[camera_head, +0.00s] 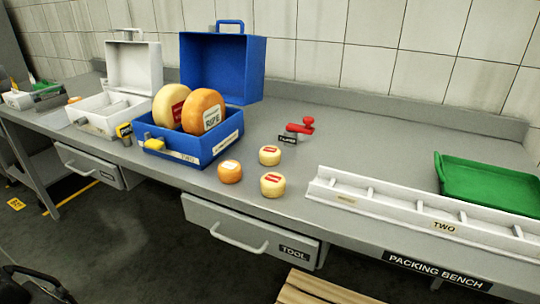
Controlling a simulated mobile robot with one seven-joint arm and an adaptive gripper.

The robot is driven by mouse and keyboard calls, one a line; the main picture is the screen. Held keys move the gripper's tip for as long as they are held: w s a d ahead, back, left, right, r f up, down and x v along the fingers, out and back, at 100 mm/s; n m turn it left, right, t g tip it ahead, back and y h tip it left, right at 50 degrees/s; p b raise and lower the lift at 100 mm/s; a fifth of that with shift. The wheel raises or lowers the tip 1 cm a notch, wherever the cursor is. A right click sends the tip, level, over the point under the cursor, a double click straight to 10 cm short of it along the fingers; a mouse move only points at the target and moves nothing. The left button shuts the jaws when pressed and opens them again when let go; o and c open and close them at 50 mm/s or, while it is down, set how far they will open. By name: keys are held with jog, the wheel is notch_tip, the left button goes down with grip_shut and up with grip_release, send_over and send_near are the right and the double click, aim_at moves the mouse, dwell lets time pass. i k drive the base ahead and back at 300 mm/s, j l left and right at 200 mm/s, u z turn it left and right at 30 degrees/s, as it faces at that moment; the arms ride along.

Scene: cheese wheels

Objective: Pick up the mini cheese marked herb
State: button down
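Three mini cheeses sit on the grey bench in front of the blue case. One is orange with a pale label (230,173). A pale yellow one with a red label (269,156) is farther back to the right. Another pale yellow one with a red label (272,186) is nearer the front edge. They stand apart from one another. The label words are too small to read, so I cannot tell which is marked herb. I cannot make out my gripper in this view.
The open blue case (188,150) holds two large cheese wheels. A red tool (301,127) stands behind the mini cheeses. A white divided rack (400,202) and green tray (490,184) are right. An open white case (100,119) is left. Drawers (245,229) lie below the bench edge.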

aim_at(269, 155)
jog(key=l+z, duration=0.15)
jog(key=l, duration=0.85)
jog(key=i+l+z, duration=0.15)
jog(key=l, duration=0.85)
jog(key=i, duration=0.5)
jog(key=l+z, duration=0.05)
jog(key=l, duration=0.05)
